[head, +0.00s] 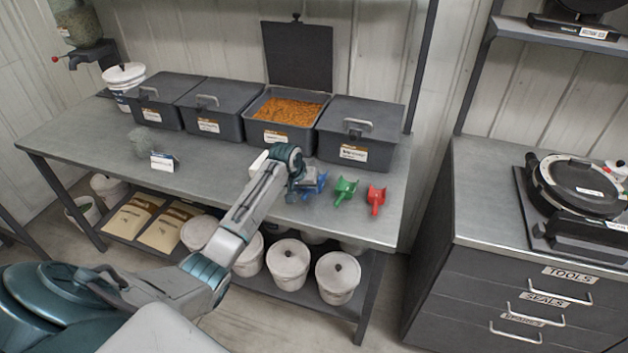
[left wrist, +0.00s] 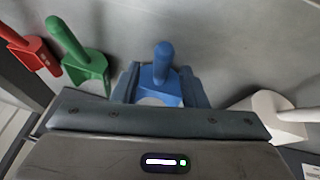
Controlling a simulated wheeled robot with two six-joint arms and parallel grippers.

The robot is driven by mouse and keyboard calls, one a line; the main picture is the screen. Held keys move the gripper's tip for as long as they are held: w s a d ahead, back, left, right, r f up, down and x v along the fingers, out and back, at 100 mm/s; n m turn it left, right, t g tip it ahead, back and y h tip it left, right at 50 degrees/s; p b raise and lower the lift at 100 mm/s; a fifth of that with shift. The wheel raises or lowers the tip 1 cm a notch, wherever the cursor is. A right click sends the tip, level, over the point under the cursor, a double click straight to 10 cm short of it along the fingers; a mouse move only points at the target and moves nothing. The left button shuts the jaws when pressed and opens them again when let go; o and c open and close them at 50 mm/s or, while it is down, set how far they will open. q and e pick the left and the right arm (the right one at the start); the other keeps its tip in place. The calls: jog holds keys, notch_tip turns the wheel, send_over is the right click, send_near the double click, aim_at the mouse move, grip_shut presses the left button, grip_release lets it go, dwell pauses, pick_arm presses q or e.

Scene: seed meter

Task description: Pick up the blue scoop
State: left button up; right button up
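The blue scoop (head: 320,183) is on the metal workbench, partly hidden behind my left gripper (head: 303,188) in the head view. In the left wrist view the blue scoop (left wrist: 162,78) stands between the two fingers of my left gripper (left wrist: 162,88), its rounded handle pointing away from the palm. The fingers are apart, one on each side of the scoop. Any contact with the scoop is too fine to make out. The scoop's lower part is hidden by the gripper body. My right gripper is in neither view.
A green scoop (head: 344,192) and a red scoop (head: 376,199) lie to the right of the blue one. A white scoop (head: 259,163) is to its left. Dark bins stand behind, one open bin (head: 287,111) holding orange grain.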

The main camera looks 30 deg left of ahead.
pick_arm(q)
jog(key=shift+x, duration=1.15)
grip_shut()
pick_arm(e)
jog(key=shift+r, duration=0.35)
pick_arm(q)
jog(key=shift+r, duration=0.1)
